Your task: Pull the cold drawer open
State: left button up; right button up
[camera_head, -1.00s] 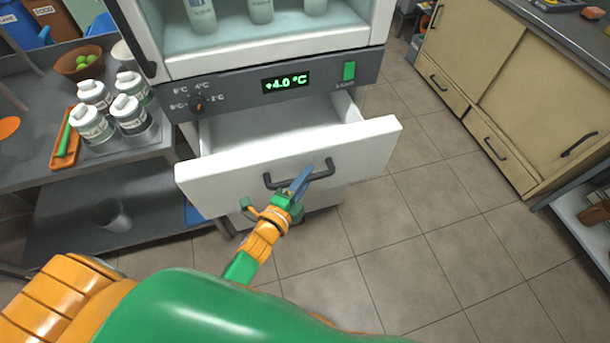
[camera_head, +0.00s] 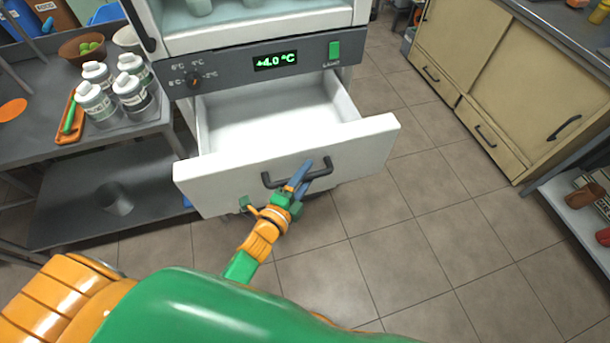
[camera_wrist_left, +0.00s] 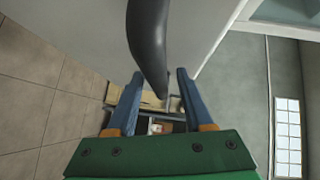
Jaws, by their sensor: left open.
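The cold drawer (camera_head: 220,180) is a white drawer pulled well out below the fridge's control panel, and its inside looks empty. Its dark bar handle (camera_head: 325,172) runs across the front. In the left wrist view, the handle (camera_wrist_left: 146,40) reaches between the two blue fingers of my left gripper (camera_wrist_left: 155,95), which stand apart with gaps beside the bar. My right gripper is not in view.
The fridge panel (camera_head: 225,75) reads +4.0 °C. At the left, a grey table (camera_head: 40,160) holds several white-capped jars, an orange tray (camera_head: 72,130) and a bowl (camera_head: 82,48). Beige cabinets (camera_head: 500,75) stand at the right. Open tiled floor (camera_head: 400,220) lies between.

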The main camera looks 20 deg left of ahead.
pick_arm(q)
jog(key=v, duration=0.7)
dwell(0.3)
jog(key=s+f+n+g+y, duration=0.1)
jog(key=s+f+n+g, duration=0.15)
jog(key=f, duration=0.45)
jog(key=s+f+n+g+y, duration=0.1)
jog(key=s+f+n+g, duration=0.15)
jog(key=f, duration=0.45)
jog(key=s+a+f+n+g, duration=0.2)
jog(key=s+f+n+g, duration=0.1)
jog(key=s+f, duration=0.2)
jog(key=s+a+f+n+g+y, duration=0.1)
jog(key=s+f+n+g, duration=0.2)
jog(key=s, duration=0.7)
jog(key=s+a+f+n+g, duration=0.2)
jog(key=s+f+n+g, duration=0.2)
jog(key=s+f, duration=0.3)
jog(key=shift+s+a+f+n, duration=0.35)
jog(key=shift+s+a+n, duration=0.05)
jog(key=shift+s+n, duration=0.2)
